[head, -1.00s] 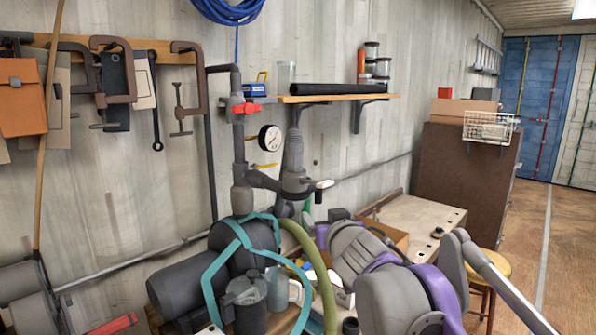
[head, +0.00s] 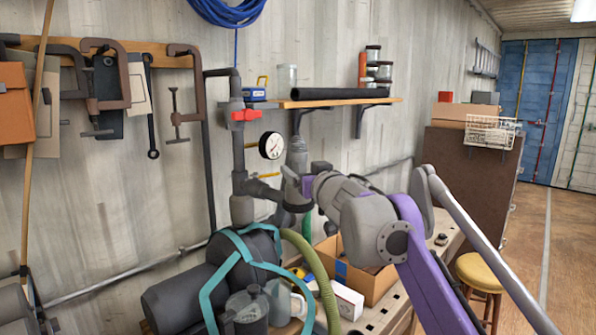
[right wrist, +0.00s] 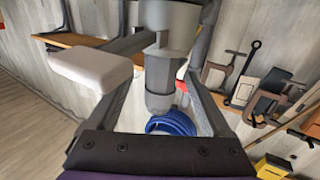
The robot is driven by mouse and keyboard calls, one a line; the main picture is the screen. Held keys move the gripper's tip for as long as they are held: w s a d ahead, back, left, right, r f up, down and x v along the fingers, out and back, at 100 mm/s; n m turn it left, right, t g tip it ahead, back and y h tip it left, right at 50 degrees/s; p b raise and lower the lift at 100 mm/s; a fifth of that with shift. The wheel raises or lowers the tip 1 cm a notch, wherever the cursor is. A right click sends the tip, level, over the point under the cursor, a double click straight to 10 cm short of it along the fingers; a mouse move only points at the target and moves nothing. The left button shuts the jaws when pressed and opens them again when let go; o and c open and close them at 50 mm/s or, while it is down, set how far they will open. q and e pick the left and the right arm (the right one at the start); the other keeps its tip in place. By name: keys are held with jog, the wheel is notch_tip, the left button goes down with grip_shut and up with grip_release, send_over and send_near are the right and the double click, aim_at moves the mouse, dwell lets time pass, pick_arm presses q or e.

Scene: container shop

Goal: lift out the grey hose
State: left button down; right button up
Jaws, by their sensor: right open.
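The grey hose (head: 297,160) stands upright against the wall below the shelf, its lower end at the dark pipe fitting of the pump. In the right wrist view its grey end piece (right wrist: 168,75) shows between my fingers. My right gripper (head: 296,182) is open at the hose's lower part, one finger on each side. I cannot tell whether the fingers touch it. A pale lever grip (right wrist: 90,68) sticks out beside the hose in the right wrist view. The joint is partly hidden behind my gripper in the head view. My left gripper is not in view.
A pressure gauge (head: 271,145) and a red valve handle (head: 245,115) sit close left of the hose. A wooden shelf (head: 340,102) juts out above. A green hose (head: 318,275), a teal-strapped pump and a cardboard box (head: 362,280) lie below.

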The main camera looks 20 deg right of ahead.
aim_at(294, 163)
jog(key=shift+w, duration=0.45)
jog(key=shift+w+r+p, duration=0.15)
jog(key=shift+w+p, duration=0.15)
jog(key=shift+w, duration=0.1)
jog(key=w+p, duration=0.1)
jog(key=w, duration=0.3)
jog(key=shift+w+d, duration=0.1)
jog(key=shift+s, duration=0.25)
jog(key=shift+c, duration=1.6)
jog(key=c, duration=0.5)
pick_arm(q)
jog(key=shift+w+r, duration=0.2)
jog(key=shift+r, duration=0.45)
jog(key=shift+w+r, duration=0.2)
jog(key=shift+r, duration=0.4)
pick_arm(e)
grip_shut()
